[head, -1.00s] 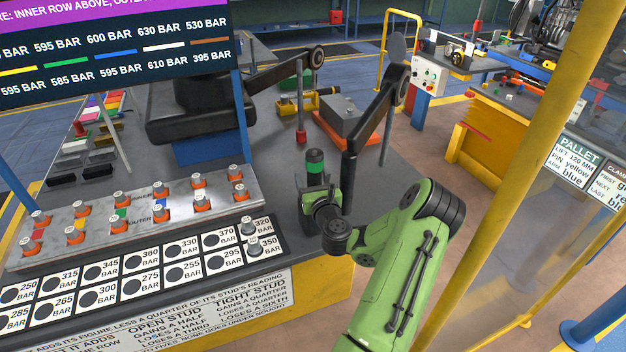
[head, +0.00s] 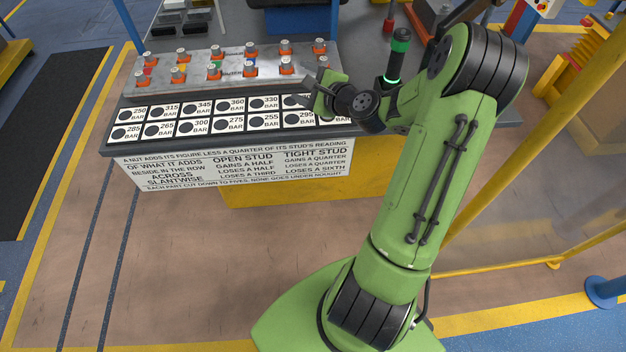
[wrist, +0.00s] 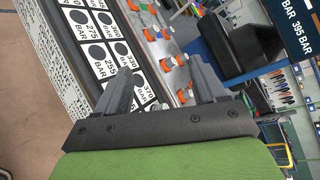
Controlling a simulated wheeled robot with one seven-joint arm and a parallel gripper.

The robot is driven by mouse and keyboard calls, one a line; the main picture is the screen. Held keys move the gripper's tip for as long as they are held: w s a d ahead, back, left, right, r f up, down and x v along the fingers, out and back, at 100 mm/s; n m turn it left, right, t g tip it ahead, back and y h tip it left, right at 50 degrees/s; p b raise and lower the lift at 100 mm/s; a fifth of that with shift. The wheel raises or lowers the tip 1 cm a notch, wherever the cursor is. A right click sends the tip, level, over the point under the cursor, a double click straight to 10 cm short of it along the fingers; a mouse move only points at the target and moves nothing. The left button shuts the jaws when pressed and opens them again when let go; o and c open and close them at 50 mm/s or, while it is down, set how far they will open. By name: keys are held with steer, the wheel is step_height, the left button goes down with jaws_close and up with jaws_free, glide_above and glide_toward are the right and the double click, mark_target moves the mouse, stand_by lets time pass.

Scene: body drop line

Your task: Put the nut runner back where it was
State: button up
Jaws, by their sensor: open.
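The nut runner (head: 398,52), a black tool with a green band and a lit green ring low down, stands upright on the bench, to the right of the stud plate. My wrist and arm hide part of its foot, so I cannot tell exactly what it rests in. My gripper (head: 308,91) is open and empty, left of the nut runner and apart from it, over the right part of the number board. In the wrist view both fingers of my gripper (wrist: 163,86) are spread with nothing held between them. The nut runner is not visible there.
The stud plate (head: 205,74) carries two rows of orange-based studs with nuts. The number board (head: 172,121) lies in front of it; my arm covers its right end. A yellow post (head: 520,150) and clear panel stand right. The floor in front is clear.

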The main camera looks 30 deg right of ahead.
steer(key=s+a+r+n+g+y, duration=0.1)
steer(key=s+a+r+n+g, duration=0.2)
steer(key=a+n, duration=0.45)
steer(key=s+a+n+g, duration=0.45)
steer(key=a+n, duration=0.25)
steer(key=a, duration=0.2)
steer(key=s+a+r+n+g+h, duration=0.1)
steer(key=s+n, duration=0.3)
steer(key=s, duration=0.6)
steer(key=s+r+n+h, duration=0.1)
steer(key=s+r+n, duration=0.2)
steer(key=s, duration=0.8)
steer(key=shift+s+a+r+n+g, duration=0.25)
steer(key=shift+a+n+g, duration=0.15)
steer(key=shift+n, duration=0.75)
step_height(320, 180, up, 4)
steer(key=p, duration=0.4)
